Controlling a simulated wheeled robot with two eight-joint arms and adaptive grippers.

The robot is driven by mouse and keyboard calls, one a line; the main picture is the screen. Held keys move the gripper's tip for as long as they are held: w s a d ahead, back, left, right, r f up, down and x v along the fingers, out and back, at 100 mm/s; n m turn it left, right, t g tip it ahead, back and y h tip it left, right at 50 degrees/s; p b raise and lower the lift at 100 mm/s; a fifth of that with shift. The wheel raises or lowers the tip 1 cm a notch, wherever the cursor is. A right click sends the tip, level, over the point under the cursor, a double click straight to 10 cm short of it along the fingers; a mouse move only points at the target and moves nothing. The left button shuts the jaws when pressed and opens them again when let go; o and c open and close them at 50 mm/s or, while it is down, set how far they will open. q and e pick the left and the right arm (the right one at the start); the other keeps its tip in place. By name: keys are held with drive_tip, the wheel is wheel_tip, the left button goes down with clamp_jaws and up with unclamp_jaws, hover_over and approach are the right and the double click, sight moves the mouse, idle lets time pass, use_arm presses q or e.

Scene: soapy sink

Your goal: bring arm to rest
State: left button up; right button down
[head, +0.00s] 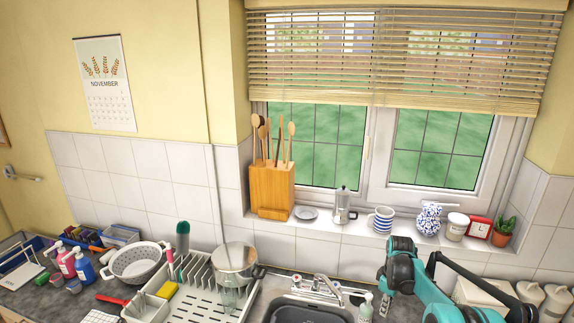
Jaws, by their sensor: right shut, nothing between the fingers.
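My right arm, teal and black, comes in from the bottom right corner and bends in front of the window sill. My right gripper (384,300) is at the end of it, low in the picture beside the sink's right side, small and partly hidden by the arm. It is shut and empty. My left gripper is not in view.
The sink (300,311) with its tap (318,286) and a soap bottle (366,305) lies left of my right arm. The sill holds a moka pot (343,205), mug (381,219) and plant (503,229).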

drive_tip(key=s+a+f+m+t+b, duration=0.1)
drive_tip(key=s+a+m+t+b, duration=0.15)
drive_tip(key=s+a+b, duration=0.4)
drive_tip(key=s+a+m+t+b, duration=0.2)
drive_tip(key=s+a+m+b, duration=0.1)
drive_tip(key=s+b, duration=0.7)
use_arm(q)
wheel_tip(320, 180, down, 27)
drive_tip(key=b, duration=1)
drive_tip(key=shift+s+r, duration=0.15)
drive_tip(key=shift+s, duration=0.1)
use_arm(e)
drive_tip(key=s+a+f+m+t, duration=0.2)
drive_tip(key=s+a+f+m, duration=0.1)
drive_tip(key=s+f, duration=1)
drive_tip(key=shift+s+a+f+t, duration=0.2)
drive_tip(key=shift+s+a+t, duration=0.15)
drive_tip(key=shift+a, duration=0.15)
